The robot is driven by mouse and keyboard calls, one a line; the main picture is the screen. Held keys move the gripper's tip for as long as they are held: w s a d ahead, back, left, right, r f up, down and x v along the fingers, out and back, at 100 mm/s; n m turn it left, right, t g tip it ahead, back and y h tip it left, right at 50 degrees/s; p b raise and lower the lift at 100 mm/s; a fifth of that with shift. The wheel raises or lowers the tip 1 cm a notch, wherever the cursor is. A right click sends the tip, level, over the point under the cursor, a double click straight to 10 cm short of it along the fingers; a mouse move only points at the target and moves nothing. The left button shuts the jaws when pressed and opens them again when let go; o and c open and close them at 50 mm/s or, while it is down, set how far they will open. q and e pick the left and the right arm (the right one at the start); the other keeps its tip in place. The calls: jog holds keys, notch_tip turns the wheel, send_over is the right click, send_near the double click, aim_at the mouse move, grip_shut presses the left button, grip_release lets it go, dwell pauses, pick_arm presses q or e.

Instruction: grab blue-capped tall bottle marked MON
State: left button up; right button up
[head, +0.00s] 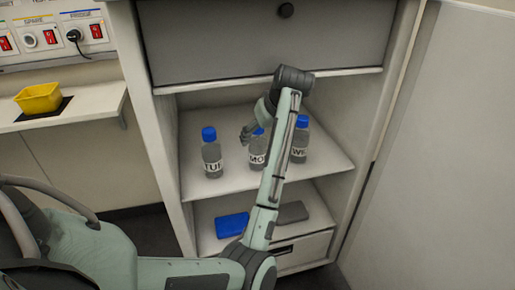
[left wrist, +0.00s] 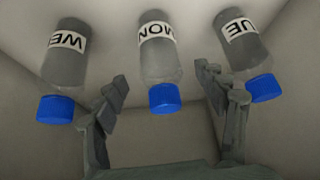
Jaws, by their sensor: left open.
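The blue-capped bottle marked MON (head: 256,156) stands upright on the cabinet's upper shelf, in the middle of a row of three. My arm partly covers it in the head view. In the left wrist view the MON bottle (left wrist: 158,52) appears upside down, between and beyond my open fingers. My left gripper (head: 246,134) is at the MON bottle's upper left in the head view; in the left wrist view its fingers (left wrist: 168,100) are spread and empty. Whether they touch the bottle, I cannot tell. My right gripper is not in view.
A bottle marked TUE (head: 212,160) stands left and one marked WE (head: 300,142) right, both blue-capped. The shelf (head: 200,190) has walls on both sides. A drawer front (head: 200,45) is above. A blue box (head: 232,225) and grey box (head: 292,212) lie below.

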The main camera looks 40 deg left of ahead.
pick_arm(q)
jog(key=x, duration=0.4)
jog(key=shift+a+f, duration=0.15)
jog(key=shift+f, duration=0.1)
jog(key=c, duration=1.4)
